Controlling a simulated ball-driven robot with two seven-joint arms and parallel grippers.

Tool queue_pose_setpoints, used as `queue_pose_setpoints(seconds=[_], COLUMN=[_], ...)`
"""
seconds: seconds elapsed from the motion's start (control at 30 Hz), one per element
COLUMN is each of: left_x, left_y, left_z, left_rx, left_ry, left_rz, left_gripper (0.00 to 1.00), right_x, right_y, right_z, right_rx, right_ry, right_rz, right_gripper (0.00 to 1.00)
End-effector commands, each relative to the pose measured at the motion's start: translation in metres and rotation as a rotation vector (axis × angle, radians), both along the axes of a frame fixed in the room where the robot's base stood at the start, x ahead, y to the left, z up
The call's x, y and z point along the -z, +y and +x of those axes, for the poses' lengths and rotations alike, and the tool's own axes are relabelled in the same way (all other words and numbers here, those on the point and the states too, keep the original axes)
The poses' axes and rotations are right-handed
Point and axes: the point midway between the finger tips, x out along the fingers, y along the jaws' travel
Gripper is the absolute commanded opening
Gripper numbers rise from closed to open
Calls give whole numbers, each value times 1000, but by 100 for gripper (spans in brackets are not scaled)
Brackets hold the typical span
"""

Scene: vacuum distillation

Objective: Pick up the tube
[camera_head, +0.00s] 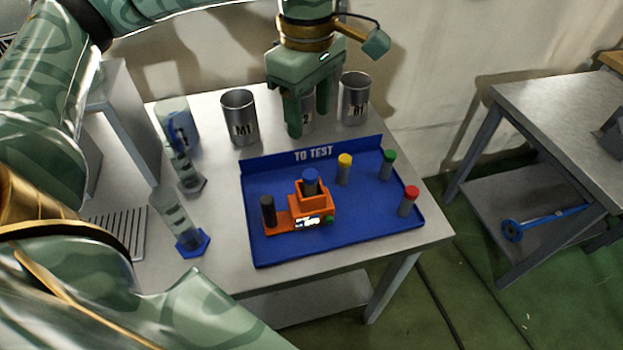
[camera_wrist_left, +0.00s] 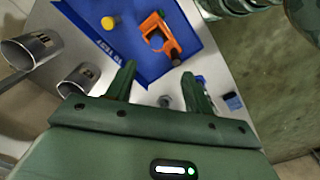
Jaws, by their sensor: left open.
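Several capped tubes are on the blue tray (camera_head: 275,248) marked "TO TEST". The yellow-capped tube (camera_head: 344,170), green-capped tube (camera_head: 388,165) and red-capped tube (camera_head: 408,201) stand upright on it. The blue-capped tube (camera_head: 311,183) stands in the orange device (camera_head: 313,202), and the black tube (camera_head: 268,212) stands at its left end. My left gripper (camera_head: 310,122) is open and empty, pointing down behind the tray, in front of a metal beaker. The left wrist view shows its spread fingers (camera_wrist_left: 158,72), the yellow cap (camera_wrist_left: 108,23) and the orange device (camera_wrist_left: 152,24). My right gripper is not in view.
Metal beakers M1 (camera_head: 239,118) and B1 (camera_head: 355,98) flank the partly hidden middle beaker (camera_head: 307,121). Glass cylinders (camera_head: 174,213) stand left of the tray. A second table (camera_head: 560,105) is at right. Some bare tabletop lies between beakers and tray.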

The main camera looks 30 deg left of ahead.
Motion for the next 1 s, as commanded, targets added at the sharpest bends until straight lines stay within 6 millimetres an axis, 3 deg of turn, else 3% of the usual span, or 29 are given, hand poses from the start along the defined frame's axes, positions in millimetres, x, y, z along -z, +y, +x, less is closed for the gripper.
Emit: queue_pose_setpoints(seconds=[0.4, 0.73, 1.0], left_x=[92, 119, 159], left_y=[3, 3, 3], left_z=[-1, 2, 7], left_rx=[-6, -6, -7], left_ry=[8, 4, 4], left_rz=[11, 9, 9], left_gripper=[52, 52, 52], right_x=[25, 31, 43], right_y=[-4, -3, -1], right_z=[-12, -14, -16], right_rx=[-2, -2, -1], right_ry=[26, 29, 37], right_rz=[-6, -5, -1], right_gripper=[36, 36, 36])
